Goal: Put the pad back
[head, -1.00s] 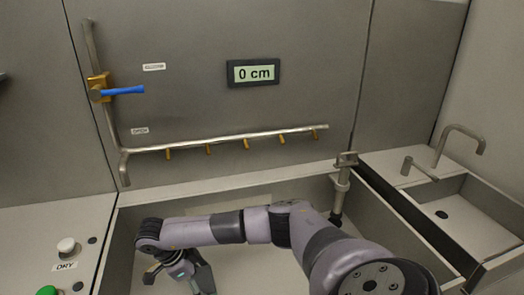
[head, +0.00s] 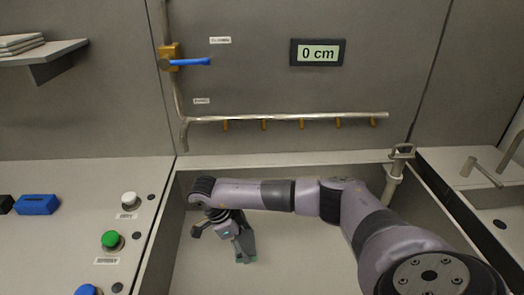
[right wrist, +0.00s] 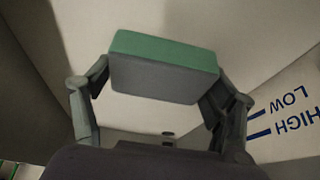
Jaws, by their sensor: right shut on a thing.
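The pad is a two-layer block, green on one side and grey on the other, in the right wrist view (right wrist: 163,72). My right gripper (right wrist: 160,82) is shut on it, one finger at each end. In the head view my right gripper (head: 241,245) points down inside the large basin (head: 290,255), near its left side, and only a small green bit of the pad (head: 244,259) shows below the fingers. I cannot tell whether the pad touches the basin. My left gripper is not in view.
A blue block (head: 37,204) lies on the left counter beside white, green and blue buttons. A shelf (head: 50,52) with flat stacked pieces is at upper left. A blue-handled valve (head: 188,62), spray pipe (head: 285,117) and "0 cm" display (head: 318,52) are on the back wall.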

